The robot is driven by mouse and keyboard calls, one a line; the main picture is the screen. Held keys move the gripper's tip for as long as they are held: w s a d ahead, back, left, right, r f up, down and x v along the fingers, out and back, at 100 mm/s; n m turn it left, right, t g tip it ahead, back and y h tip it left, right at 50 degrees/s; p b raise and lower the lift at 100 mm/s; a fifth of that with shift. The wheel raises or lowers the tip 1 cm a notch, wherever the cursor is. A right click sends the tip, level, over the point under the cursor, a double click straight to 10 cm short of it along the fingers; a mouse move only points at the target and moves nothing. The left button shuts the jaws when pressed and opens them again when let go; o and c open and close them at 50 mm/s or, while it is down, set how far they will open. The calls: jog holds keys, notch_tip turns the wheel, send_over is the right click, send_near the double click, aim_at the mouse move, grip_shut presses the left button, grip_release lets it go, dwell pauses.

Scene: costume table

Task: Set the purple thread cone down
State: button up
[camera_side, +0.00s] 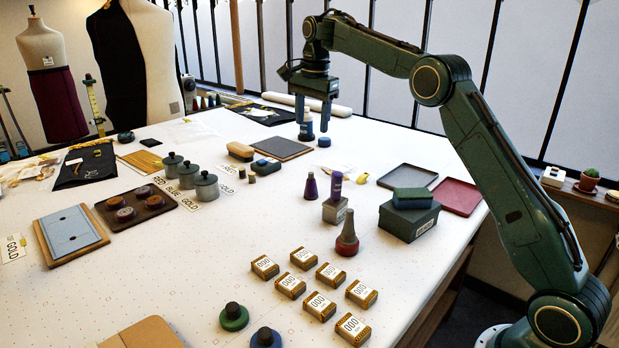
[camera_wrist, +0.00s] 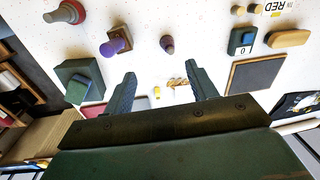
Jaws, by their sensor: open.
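A dark purple thread cone (camera_side: 311,187) stands upright on the white table, near the middle in the side view. It also shows in the wrist view as a small purple cone (camera_wrist: 167,44) on the table, beyond my fingertips. My gripper (camera_side: 312,124) hangs fingers-down over the back of the table, well apart from the cone. In the wrist view my gripper (camera_wrist: 160,71) has its two fingers spread with nothing held between them.
A lidded box (camera_side: 408,221), grey tray (camera_side: 407,177) and red tray (camera_side: 455,197) stand to the right. A grey-red cone (camera_side: 347,235) and several label blocks lie in front.

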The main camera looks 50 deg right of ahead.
jog(key=s+a+r+n+t, duration=0.1)
jog(key=s+a+r+n, duration=0.2)
jog(key=s, duration=0.4)
jog(key=s+a+r+n+t, duration=0.1)
jog(key=s+a+r+n, duration=0.15)
jog(key=s, duration=0.35)
jog(key=s+a+r+n, duration=0.2)
jog(key=s+a+n, duration=0.1)
jog(key=s, duration=0.4)
jog(key=s+a+f+n+t, duration=0.1)
jog(key=s+f+n, duration=0.3)
jog(key=s, duration=0.6)
jog(key=s+a+f+n+t, duration=0.1)
jog(key=s+a+f+n, duration=0.1)
jog(key=s+f+n, duration=0.2)
jog(key=s+f, duration=0.3)
jog(key=s, duration=0.3)
jog(key=shift+a+t, duration=0.25)
jog(key=shift+t, duration=0.05)
jog(key=shift+n, duration=0.25)
